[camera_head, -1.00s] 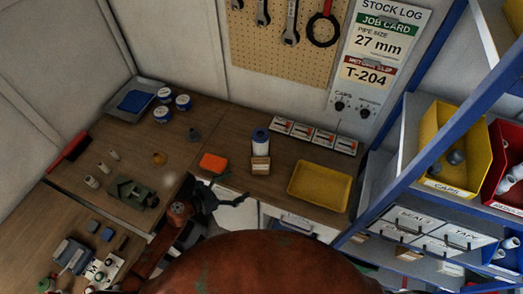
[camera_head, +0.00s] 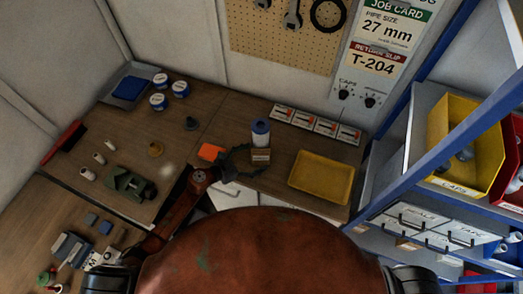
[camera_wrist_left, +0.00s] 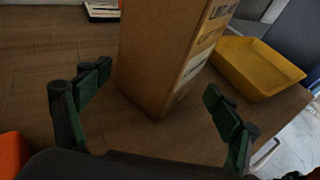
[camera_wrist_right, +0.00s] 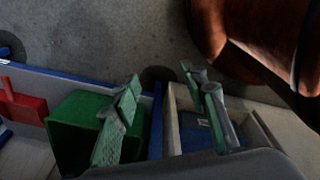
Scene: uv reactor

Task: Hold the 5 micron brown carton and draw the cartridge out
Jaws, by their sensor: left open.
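The brown carton (camera_head: 260,155) stands upright on the wooden bench. A white cartridge with a blue top (camera_head: 261,131) shows above it in the head view. In the left wrist view the carton (camera_wrist_left: 165,55) stands straight ahead, with printed labels on its right face. My left gripper (camera_head: 244,160) is open at the carton. In the left wrist view its fingers (camera_wrist_left: 155,95) are spread to either side of the carton's lower part, with gaps visible. My right gripper (camera_wrist_right: 160,82) shows only in the right wrist view, its fingers apart, over bins near the floor.
A yellow tray (camera_head: 320,178) is right of the carton, and an orange block (camera_head: 210,151) is left. Several white boxes (camera_head: 318,124) line the wall behind. A green bin (camera_wrist_right: 75,130) lies below my right gripper. A blue-framed shelf (camera_head: 440,100) stands at right.

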